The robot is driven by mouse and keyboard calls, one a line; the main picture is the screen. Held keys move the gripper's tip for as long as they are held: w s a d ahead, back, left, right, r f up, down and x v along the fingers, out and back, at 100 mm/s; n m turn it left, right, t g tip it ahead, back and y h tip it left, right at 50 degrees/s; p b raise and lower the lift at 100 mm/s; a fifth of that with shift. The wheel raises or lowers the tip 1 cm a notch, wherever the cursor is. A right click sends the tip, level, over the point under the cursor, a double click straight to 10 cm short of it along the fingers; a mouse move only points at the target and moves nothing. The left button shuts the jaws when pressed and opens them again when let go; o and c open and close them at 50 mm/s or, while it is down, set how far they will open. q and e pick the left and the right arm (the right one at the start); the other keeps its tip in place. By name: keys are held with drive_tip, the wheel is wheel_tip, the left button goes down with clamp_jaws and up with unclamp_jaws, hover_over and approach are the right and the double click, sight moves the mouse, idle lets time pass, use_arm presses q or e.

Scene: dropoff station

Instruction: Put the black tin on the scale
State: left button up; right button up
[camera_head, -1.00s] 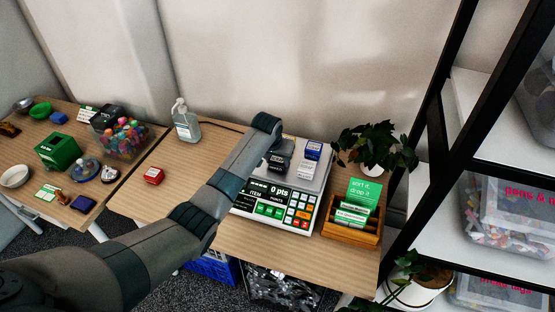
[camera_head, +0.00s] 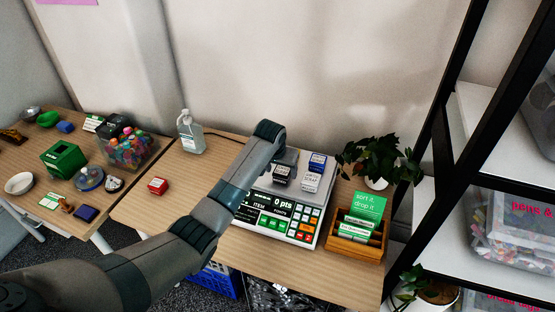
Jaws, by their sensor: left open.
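The black tin (camera_head: 282,175), dark with a white label, sits on the left part of the weighing plate of the scale (camera_head: 314,199). Beside it on the plate are a blue-topped box (camera_head: 317,162) and a white-labelled box (camera_head: 311,182). The scale's display reads 0 pts. My left gripper (camera_head: 287,156) is open, just behind and above the black tin; the wrist hides part of it, and I cannot tell whether its fingers touch the tin. My right gripper is not in view.
A sanitizer bottle (camera_head: 190,133) and a red box (camera_head: 157,186) are left of the scale. A wooden card box (camera_head: 357,243) and a potted plant (camera_head: 378,161) stand to its right. A second table with a green box (camera_head: 64,160) and a marker bin (camera_head: 128,152) is at far left.

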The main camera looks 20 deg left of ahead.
use_arm(q)
drive_tip(key=b+v, duration=0.1)
drive_tip(key=v, duration=0.8)
drive_tip(key=shift+s+r+b, duration=0.15)
drive_tip(key=shift+r+b, duration=0.2)
